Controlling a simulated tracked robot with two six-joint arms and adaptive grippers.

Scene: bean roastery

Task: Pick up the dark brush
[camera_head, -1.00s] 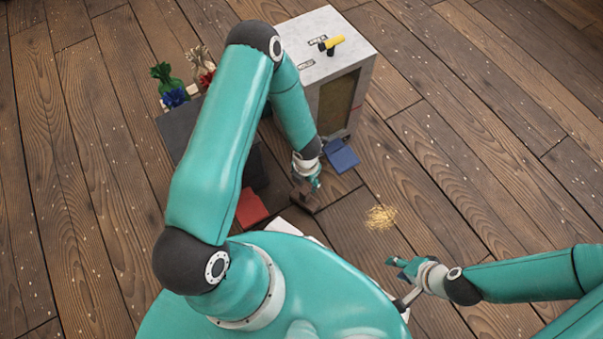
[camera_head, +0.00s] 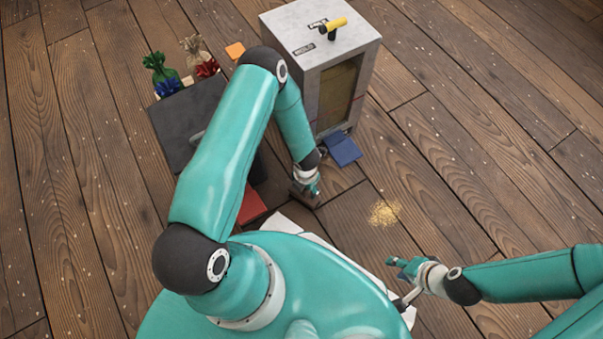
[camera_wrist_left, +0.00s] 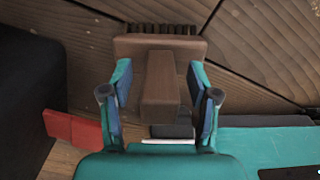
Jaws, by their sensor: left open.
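The dark brush shows in the left wrist view as a brown block (camera_wrist_left: 125,47) with dark bristles along its far edge and a thick handle (camera_wrist_left: 159,85) toward me. In the head view the brush (camera_head: 305,199) is a small brown shape, partly hidden by my left gripper (camera_head: 309,186). In the wrist view my left gripper (camera_wrist_left: 159,78) is open, with one finger on each side of the handle and a gap visible on both sides. My right gripper (camera_head: 402,266) is at the lower right, away from the brush; its finger opening is unclear.
A grey cabinet (camera_head: 293,62) with a yellow-handled item (camera_head: 334,25) on top stands behind. A blue flat piece (camera_head: 343,150) lies at its foot. A dark box (camera_head: 185,125), tied bags (camera_head: 160,75) and a red piece (camera_head: 252,207) are left. Spilled grains (camera_head: 384,214) lie on open floor right.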

